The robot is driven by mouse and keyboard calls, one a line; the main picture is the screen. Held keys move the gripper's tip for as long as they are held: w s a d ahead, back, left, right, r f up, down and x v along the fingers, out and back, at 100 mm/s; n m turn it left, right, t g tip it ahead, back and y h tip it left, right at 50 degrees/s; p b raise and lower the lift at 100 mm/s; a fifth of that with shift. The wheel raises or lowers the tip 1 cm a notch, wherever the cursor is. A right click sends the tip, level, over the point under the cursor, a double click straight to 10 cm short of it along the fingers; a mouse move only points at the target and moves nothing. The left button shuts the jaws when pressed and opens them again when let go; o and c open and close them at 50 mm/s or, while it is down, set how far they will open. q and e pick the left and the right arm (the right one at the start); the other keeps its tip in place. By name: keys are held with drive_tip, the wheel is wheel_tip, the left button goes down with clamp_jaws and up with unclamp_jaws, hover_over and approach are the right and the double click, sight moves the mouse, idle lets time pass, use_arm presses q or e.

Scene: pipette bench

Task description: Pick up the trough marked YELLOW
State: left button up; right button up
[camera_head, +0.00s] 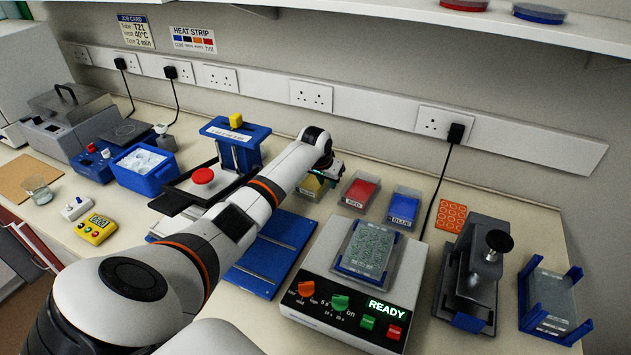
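The yellow trough (308,189) stands at the back of the bench, left of the red trough (360,191) and the blue trough (403,207). The red and blue ones carry labels on their front faces; the yellow one's label is hidden. My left arm reaches in from the lower left, and its wrist is over the yellow trough. My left gripper (327,174) points down at the trough and covers part of it. Its fingers are too small and hidden to tell whether they are open or touching the trough. My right gripper is not in view.
A shaker (328,308) reading READY, with a plate on it, stands in front of the troughs. A grey press (470,275) and a blue rack (557,325) are at the right. A blue stand (237,150) and a red-knobbed device (203,176) are left of my arm.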

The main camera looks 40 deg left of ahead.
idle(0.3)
use_arm(q)
drive_tip(key=shift+f, duration=0.25)
idle(0.4)
clamp_jaws()
